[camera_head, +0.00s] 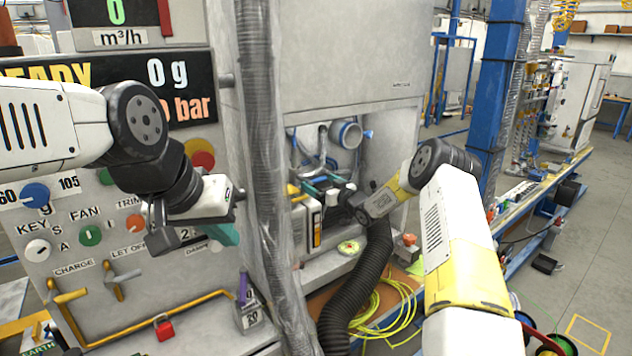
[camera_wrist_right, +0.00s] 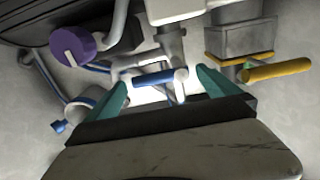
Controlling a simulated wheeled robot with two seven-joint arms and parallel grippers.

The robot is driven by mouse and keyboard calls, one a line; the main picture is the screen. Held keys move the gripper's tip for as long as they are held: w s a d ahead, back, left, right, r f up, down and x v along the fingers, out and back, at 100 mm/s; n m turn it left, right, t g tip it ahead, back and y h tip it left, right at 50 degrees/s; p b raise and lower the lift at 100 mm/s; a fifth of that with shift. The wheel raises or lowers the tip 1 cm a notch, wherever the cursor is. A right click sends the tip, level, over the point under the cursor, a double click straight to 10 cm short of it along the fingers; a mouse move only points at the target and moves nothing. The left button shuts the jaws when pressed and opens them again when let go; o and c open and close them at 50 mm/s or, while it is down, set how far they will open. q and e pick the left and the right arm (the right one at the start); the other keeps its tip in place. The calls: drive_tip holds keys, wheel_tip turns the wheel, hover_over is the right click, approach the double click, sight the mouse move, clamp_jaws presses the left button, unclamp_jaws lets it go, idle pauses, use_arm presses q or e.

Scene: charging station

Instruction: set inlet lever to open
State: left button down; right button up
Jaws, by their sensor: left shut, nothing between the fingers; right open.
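Inside the open cabinet bay, a blue lever handle (camera_wrist_right: 153,77) shows in the right wrist view. A yellow lever handle (camera_wrist_right: 277,69) is to its right, beneath a grey box. No label shows which is the inlet lever. My right gripper (camera_wrist_right: 160,92) is open, its teal fingertips on either side of the blue handle; contact cannot be told. In the head view my right gripper (camera_head: 318,184) reaches into the bay and partly hides the levers. My left gripper (camera_head: 227,236) is shut and empty in front of the control panel.
A purple knob (camera_wrist_right: 73,45) and pipes crowd the bay. A grey ribbed hose (camera_head: 262,150) hangs between my arms. A black hose (camera_head: 355,295) runs below the bay. The panel (camera_head: 130,290) has knobs and a yellow pipe.

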drive_tip(key=shift+x, duration=1.45)
drive_tip(key=c, duration=2.1)
drive_tip(key=shift+o, duration=0.2)
